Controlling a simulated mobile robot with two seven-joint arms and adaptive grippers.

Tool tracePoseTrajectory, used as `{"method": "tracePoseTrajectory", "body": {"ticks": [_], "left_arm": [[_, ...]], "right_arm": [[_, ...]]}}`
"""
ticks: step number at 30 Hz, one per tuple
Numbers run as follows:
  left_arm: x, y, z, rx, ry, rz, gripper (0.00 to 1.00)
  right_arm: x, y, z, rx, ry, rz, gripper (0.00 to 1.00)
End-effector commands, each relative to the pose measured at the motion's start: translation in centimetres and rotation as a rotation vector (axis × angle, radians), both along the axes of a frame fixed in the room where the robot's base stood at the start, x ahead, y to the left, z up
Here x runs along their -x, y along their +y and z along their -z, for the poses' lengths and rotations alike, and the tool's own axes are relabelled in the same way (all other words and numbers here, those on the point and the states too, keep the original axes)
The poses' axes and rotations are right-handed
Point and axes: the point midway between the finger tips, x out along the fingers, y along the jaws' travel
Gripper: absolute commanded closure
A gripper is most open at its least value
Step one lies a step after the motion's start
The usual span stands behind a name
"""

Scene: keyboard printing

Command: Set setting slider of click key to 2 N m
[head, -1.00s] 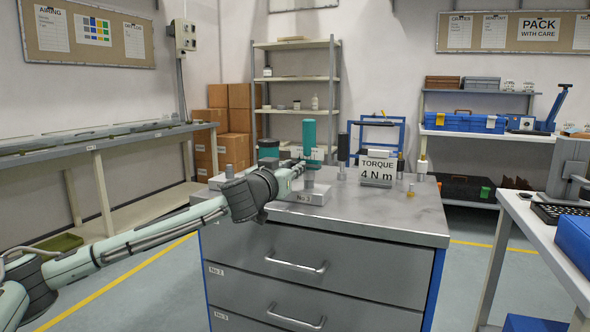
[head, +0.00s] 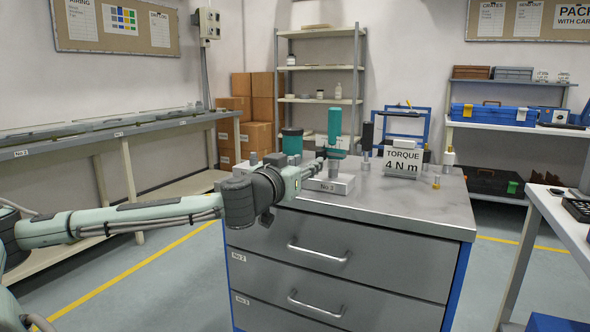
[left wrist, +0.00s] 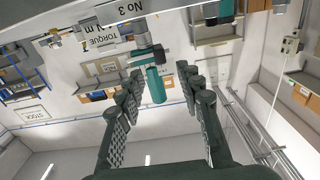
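A tool with a teal upright handle (head: 334,124) stands in the grey block marked No 3 (head: 330,187) on the cabinet top. In the left wrist view its teal handle (left wrist: 157,86) shows upside down beyond my fingers. My left gripper (head: 320,164) is close beside the tool, at its left in the head view. In the left wrist view the gripper (left wrist: 161,76) is open, with nothing held between its fingers. A sign reading TORQUE 4 N m (head: 402,161) stands to the right. The slider and its scale cannot be made out. My right gripper is out of view.
A black-handled tool (head: 367,137) and a small brass piece (head: 436,182) stand right of the block. The cabinet top (head: 425,205) is clear at the front right.

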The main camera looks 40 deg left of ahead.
Motion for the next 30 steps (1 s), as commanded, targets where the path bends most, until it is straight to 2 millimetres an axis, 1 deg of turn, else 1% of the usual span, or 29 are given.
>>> {"method": "tracePoseTrajectory", "body": {"ticks": [2,6,17,24,30], "left_arm": [[0.6,0.3,0.0,-0.011,0.005,-0.009,0.64],[1.3,0.2,0.0,-0.009,0.003,-0.011,0.64],[2.8,-0.7,-0.2,-0.003,-0.003,0.001,0.64],[4.0,-1.0,-0.2,-0.001,-0.003,0.000,0.64],[4.5,-0.9,0.0,0.000,0.000,-0.002,0.64]], "right_arm": [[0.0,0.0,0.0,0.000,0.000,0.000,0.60],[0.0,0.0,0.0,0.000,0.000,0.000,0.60],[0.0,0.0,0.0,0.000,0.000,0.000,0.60],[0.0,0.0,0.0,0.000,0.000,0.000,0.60],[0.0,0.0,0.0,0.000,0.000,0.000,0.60]]}}
